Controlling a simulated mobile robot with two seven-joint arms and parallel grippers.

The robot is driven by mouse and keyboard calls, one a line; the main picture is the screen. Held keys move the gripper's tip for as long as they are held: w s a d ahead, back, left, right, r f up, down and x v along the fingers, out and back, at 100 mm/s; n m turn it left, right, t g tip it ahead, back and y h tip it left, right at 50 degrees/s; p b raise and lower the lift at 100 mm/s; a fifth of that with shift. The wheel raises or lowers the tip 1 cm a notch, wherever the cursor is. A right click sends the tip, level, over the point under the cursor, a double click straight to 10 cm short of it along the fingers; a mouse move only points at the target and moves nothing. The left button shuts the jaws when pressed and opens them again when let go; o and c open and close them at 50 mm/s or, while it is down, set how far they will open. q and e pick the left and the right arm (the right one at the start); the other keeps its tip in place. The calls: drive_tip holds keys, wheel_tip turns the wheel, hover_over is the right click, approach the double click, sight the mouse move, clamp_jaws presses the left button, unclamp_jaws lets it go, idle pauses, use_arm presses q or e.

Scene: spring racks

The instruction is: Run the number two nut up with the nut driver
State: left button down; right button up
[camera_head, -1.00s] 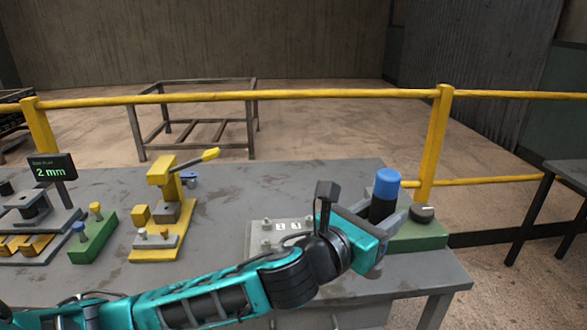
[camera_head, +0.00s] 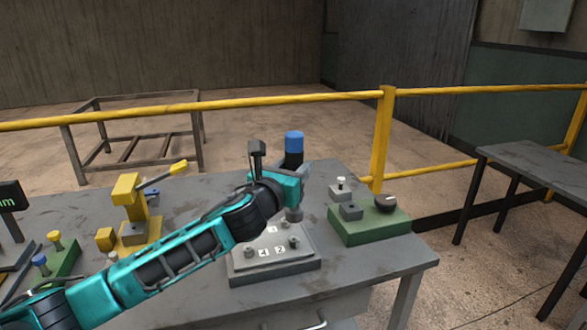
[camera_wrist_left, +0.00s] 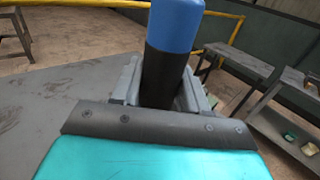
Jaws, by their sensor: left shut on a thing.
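The nut driver (camera_head: 293,143) has a blue cap and a black body. My left gripper (camera_head: 291,176) is shut on it and holds it roughly upright. In the left wrist view the driver (camera_wrist_left: 175,27) stands between the grey fingers (camera_wrist_left: 165,88). Its grey lower end (camera_head: 294,214) shows below my gripper, over the back right of the grey nut plate (camera_head: 243,270). The plate carries several nuts and number labels. The number two nut (camera_head: 293,242) appears beside the label 2. I cannot tell whether the driver touches a nut. My right gripper is not in view.
A green base (camera_head: 362,232) with a black knob (camera_head: 385,203) and grey blocks stands right of the plate. A yellow toggle-clamp fixture (camera_head: 128,205) and a green block with pegs (camera_head: 65,262) are at left. A yellow rail (camera_head: 383,140) runs behind the table.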

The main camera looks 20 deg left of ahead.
use_arm(q)
drive_tip(key=shift+s+r, duration=0.1)
drive_tip(key=shift+r, duration=0.05)
drive_tip(key=shift+f+b, duration=1.5)
drive_tip(key=shift+f, duration=1.25)
drive_tip(key=shift+p, duration=0.9)
idle(0.4)
drive_tip(key=c, duration=1.1)
unclamp_jaws()
drive_tip(key=shift+c, duration=0.2)
clamp_jaws()
drive_tip(key=shift+f+b, duration=0.55)
drive_tip(key=shift+f, duration=0.5)
drive_tip(key=shift+s+f, duration=0.1)
drive_tip(key=shift+f, duration=0.3)
